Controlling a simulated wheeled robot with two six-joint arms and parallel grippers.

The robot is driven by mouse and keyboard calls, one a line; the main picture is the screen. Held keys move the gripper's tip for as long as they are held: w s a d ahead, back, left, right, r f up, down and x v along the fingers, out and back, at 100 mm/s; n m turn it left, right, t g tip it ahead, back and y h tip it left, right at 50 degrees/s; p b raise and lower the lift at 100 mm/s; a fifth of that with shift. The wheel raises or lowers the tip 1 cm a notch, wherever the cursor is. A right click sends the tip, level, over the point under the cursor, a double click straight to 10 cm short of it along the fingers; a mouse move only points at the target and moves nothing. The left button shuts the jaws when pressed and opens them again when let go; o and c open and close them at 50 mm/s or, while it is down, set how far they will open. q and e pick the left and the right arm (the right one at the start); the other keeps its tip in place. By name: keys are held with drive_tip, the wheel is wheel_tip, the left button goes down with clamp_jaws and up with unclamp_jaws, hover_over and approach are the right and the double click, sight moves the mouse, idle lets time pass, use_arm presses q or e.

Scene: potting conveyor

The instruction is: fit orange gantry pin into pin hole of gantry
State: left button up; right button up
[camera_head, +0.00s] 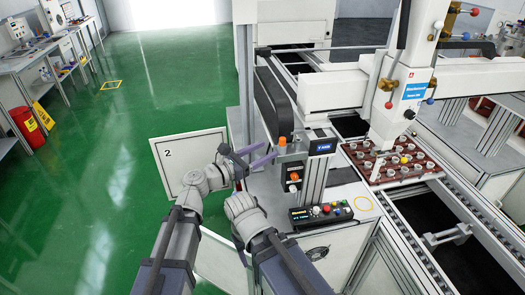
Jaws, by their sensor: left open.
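My left gripper (261,156) is open beside the conveyor's front post, with its two purple fingers apart and nothing seen between them. An orange piece (282,141), which looks like the gantry pin, stands upright just right of the fingertips. I cannot tell whether a finger touches it. The white gantry (412,65), with a blue label, rises over the conveyor at the upper right. I cannot make out its pin hole. My right arm reaches in at the bottom centre, but its gripper does not show.
A brown tray (398,163) of several small pots sits under the gantry. A white board marked 2 (172,172) stands left. Green floor (110,130) is open there.

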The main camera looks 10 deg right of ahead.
sight(280, 142)
use_arm(q)
drive_tip(key=shift+r+x, duration=0.2)
drive_tip(key=shift+x, duration=3.8)
clamp_jaws()
